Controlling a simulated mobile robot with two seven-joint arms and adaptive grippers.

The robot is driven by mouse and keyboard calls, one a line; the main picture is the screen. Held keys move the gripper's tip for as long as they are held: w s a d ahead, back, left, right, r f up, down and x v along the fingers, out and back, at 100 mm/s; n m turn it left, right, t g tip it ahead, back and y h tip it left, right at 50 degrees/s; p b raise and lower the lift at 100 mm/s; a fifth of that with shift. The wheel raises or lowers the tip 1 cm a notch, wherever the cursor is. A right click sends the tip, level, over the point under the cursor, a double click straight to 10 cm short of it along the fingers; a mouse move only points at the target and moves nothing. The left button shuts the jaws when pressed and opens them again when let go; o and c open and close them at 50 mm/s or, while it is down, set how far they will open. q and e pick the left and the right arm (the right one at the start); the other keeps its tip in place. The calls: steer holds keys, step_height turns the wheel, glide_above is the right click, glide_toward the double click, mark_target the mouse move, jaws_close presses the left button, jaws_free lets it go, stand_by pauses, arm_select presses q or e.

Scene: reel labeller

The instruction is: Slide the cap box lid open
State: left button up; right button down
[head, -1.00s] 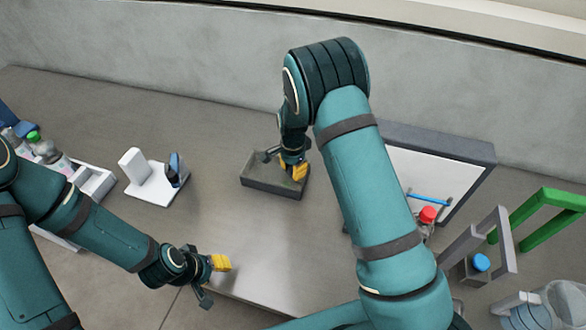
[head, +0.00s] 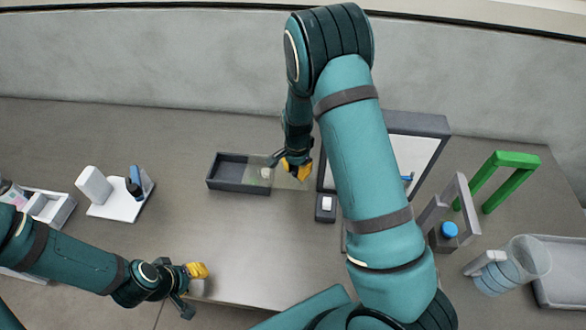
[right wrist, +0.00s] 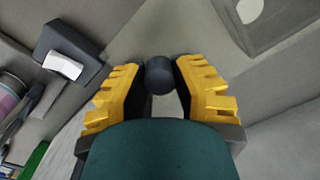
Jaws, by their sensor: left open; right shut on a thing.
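The cap box (head: 236,187) is a low dark grey tray on the table, left of my right gripper. Its clear lid (head: 291,183) is slid to the right, past the box's right end. The left part of the box is uncovered; a small white item (head: 266,173) shows at its right end. My right gripper (head: 297,168) is shut on the lid's dark round knob (right wrist: 160,76), between the yellow fingers in the right wrist view. My left gripper (head: 194,289) is open and empty near the table's front edge, away from the box.
A dark block with a white top (head: 325,206) stands just right of the lid. A grey-framed panel (head: 430,124) is behind my right arm. A white stand (head: 125,207) is left of the box.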

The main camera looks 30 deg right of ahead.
steer(key=c, duration=0.7)
jaws_free()
steer(key=shift+w, duration=0.1)
step_height(320, 180, up, 12)
steer(key=shift+f, duration=0.1)
